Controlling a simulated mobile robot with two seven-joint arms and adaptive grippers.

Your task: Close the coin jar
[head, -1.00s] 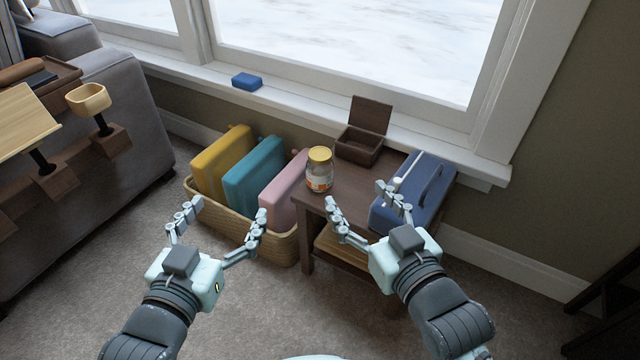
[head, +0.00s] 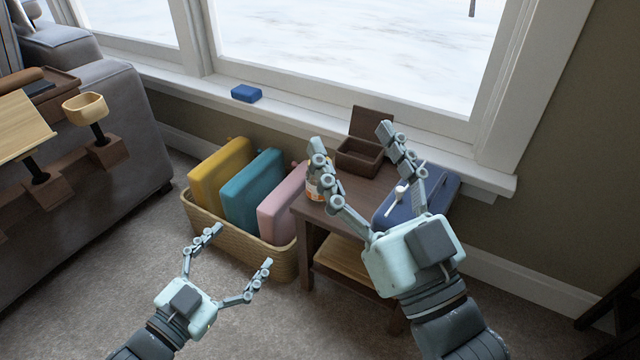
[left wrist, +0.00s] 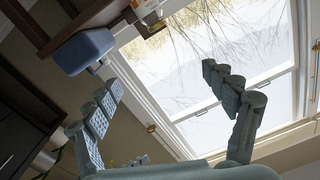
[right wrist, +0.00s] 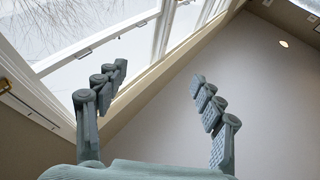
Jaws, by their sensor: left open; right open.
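The coin jar (head: 313,191) stands on the small dark wooden side table (head: 345,189). In the head view only part of its side and orange label shows; my right gripper's left finger hides its top. My right gripper (head: 350,138) is open and empty, raised over the table with its fingers spread toward the window. The right wrist view shows its fingers apart with nothing between them. My left gripper (head: 242,247) is open and empty, low in front of the basket and left of the table. Its spread fingers also show in the left wrist view (left wrist: 161,80).
An open dark box (head: 362,157) stands at the table's back. A blue case (head: 440,190) lies at its right, partly behind my right gripper. A wicker basket (head: 232,240) with yellow, teal and pink cases stands left of the table. A blue block (head: 246,93) lies on the sill.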

